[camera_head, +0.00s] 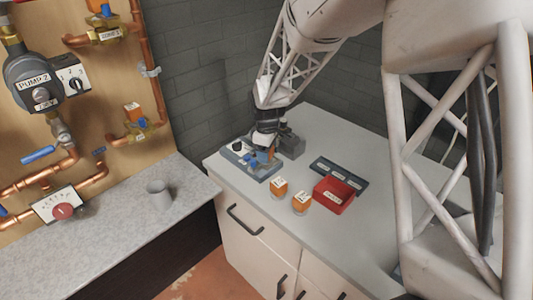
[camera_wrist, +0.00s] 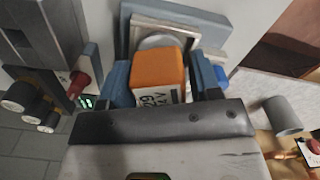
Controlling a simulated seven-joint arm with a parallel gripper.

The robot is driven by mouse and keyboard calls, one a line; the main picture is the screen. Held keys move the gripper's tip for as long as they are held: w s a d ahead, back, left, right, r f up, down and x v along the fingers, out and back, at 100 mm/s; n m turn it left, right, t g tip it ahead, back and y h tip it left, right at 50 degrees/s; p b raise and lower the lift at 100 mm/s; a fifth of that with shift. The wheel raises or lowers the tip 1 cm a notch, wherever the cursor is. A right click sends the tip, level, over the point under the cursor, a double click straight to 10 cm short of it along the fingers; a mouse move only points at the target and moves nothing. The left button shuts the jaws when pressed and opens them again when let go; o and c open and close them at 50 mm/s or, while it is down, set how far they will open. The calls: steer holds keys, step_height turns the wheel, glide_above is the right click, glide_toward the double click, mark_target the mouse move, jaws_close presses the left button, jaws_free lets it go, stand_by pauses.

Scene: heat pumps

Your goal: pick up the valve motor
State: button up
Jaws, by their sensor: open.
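An orange valve motor (camera_wrist: 158,74) with a white label sits between the fingers of my gripper (camera_wrist: 163,90) in the wrist view, in front of a pale plate with a round part. My gripper is open around it; I cannot tell whether either finger touches it. In the head view my gripper (camera_head: 266,146) points down at a grey-blue fixture (camera_head: 240,160) on the back left of the white cabinet top, and mostly hides the motor there. Two more orange motors with white labels, a left one (camera_head: 278,187) and a right one (camera_head: 301,203), stand in front of the fixture.
A red bin (camera_head: 333,194) and a dark labelled tray (camera_head: 350,174) are right of the loose motors. A grey cup (camera_head: 159,194) stands on the left counter, below the pipe board with a pump (camera_head: 36,80). The cabinet top's front right is clear.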

steer(key=shift+c, duration=0.3)
steer(key=c, duration=0.8)
steer(key=shift+r, duration=0.1)
steer(key=shift+r, duration=0.75)
step_height(320, 180, up, 2)
steer(key=shift+r, duration=0.1)
steer(key=s+d, duration=0.1)
steer(key=s, duration=0.4)
steer(key=s+d, duration=0.1)
steer(key=s, duration=0.4)
steer(key=s+d+r, duration=0.1)
steer(key=s+d, duration=0.1)
steer(key=s, duration=0.3)
steer(key=shift+s+r, duration=0.1)
steer(key=shift+s, duration=0.15)
steer(key=shift+w, duration=0.1)
